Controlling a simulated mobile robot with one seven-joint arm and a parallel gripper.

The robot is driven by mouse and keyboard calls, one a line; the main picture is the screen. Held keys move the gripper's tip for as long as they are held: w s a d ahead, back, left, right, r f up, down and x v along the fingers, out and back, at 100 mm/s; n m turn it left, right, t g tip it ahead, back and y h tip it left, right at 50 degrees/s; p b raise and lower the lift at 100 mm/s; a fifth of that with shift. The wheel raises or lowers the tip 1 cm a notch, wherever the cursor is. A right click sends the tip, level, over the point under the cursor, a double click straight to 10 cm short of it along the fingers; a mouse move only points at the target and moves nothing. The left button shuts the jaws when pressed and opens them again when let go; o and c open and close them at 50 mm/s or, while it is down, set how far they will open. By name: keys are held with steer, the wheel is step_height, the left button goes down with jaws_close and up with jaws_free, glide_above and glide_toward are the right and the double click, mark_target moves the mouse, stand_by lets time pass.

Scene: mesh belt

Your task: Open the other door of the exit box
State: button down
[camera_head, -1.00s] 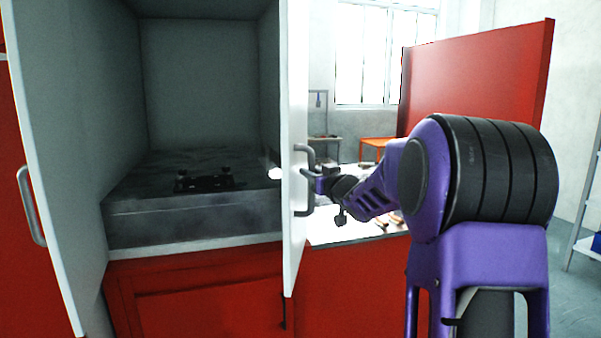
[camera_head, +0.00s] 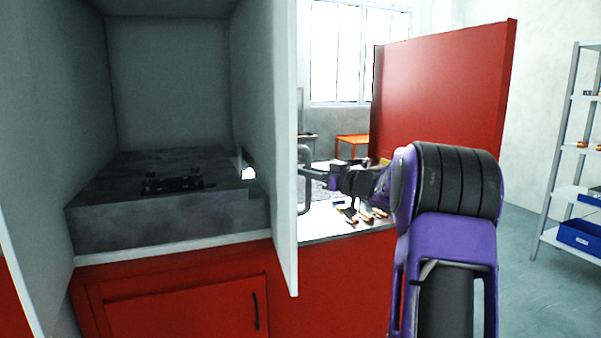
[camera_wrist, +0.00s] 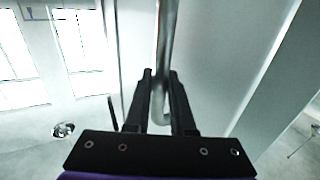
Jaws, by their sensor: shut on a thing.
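The exit box (camera_head: 165,85) stands open in the head view, a pale cabinet with a dark block inside it. Its right door (camera_head: 280,150) is swung outward and seen at a steep angle. The left door (camera_head: 30,240) also stands open at the picture's left edge. My gripper (camera_head: 307,172) is at the outer face of the right door. In the wrist view, my gripper (camera_wrist: 162,78) has its two black fingers on either side of the door's metal bar handle (camera_wrist: 166,40), shut on it. The door panel (camera_wrist: 225,50) fills the right of that view.
A red cupboard (camera_head: 185,300) lies below the box. A white work surface (camera_head: 345,222) with several small tools is behind my arm. A tall red panel (camera_head: 445,95) stands behind. A shelf rack (camera_head: 570,150) with a blue bin (camera_head: 580,236) is at the right, with clear floor before it.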

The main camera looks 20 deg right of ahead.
steer(key=shift+d, duration=0.15)
steer(key=c, duration=0.8)
jaws_free()
steer(key=shift+o, duration=0.2)
steer(key=v, duration=1.7)
steer(key=shift+s+d+b, duration=0.15)
steer(key=shift+d+b, duration=0.05)
steer(key=shift+b, duration=0.1)
